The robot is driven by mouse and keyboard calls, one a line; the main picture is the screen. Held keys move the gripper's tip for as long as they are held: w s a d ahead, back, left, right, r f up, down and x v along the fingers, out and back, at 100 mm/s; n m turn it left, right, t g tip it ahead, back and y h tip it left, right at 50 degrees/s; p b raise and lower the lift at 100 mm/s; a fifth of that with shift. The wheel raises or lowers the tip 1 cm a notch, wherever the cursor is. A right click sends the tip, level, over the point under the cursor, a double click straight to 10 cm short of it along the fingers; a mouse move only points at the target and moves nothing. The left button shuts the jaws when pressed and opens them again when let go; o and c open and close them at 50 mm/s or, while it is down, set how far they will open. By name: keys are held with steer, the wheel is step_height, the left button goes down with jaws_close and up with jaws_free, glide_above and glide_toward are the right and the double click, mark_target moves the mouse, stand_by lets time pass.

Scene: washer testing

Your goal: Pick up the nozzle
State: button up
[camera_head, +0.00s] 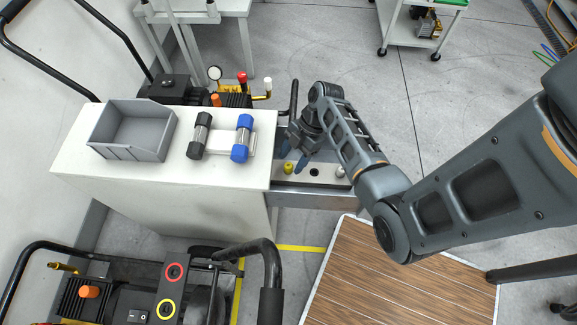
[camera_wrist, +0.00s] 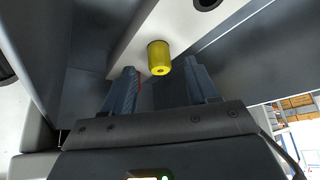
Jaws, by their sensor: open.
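The nozzle appears to be the small yellow cylinder (camera_head: 288,168) on the metal ledge at the right end of the white cabinet. In the wrist view the yellow nozzle (camera_wrist: 160,58) shows with a small hole in its end, against a pale strip. My gripper (camera_head: 292,158) is just above and beside it in the head view. In the wrist view my gripper's two fingers (camera_wrist: 163,84) are apart, with the nozzle between and just beyond them. Nothing is held. I cannot tell whether a finger touches it.
A silver ball-like part (camera_head: 340,171) is on the ledge (camera_head: 313,181) right of the nozzle. A wooden platform (camera_head: 385,275) lies in front.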

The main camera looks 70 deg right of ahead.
steer(key=shift+x, duration=0.95)
jaws_close()
steer(key=shift+r, duration=0.6)
steer(key=r, duration=0.2)
steer(key=s+r, duration=0.1)
steer(key=shift+d+r, duration=0.25)
steer(key=shift+d, duration=0.15)
steer(key=s+d+r, duration=0.5)
steer(key=s+r, duration=0.1)
steer(key=s, duration=0.2)
steer(key=shift+s+d+r+b, duration=0.15)
steer(key=shift+s+d+b, duration=0.2)
steer(key=shift+s+b, duration=0.05)
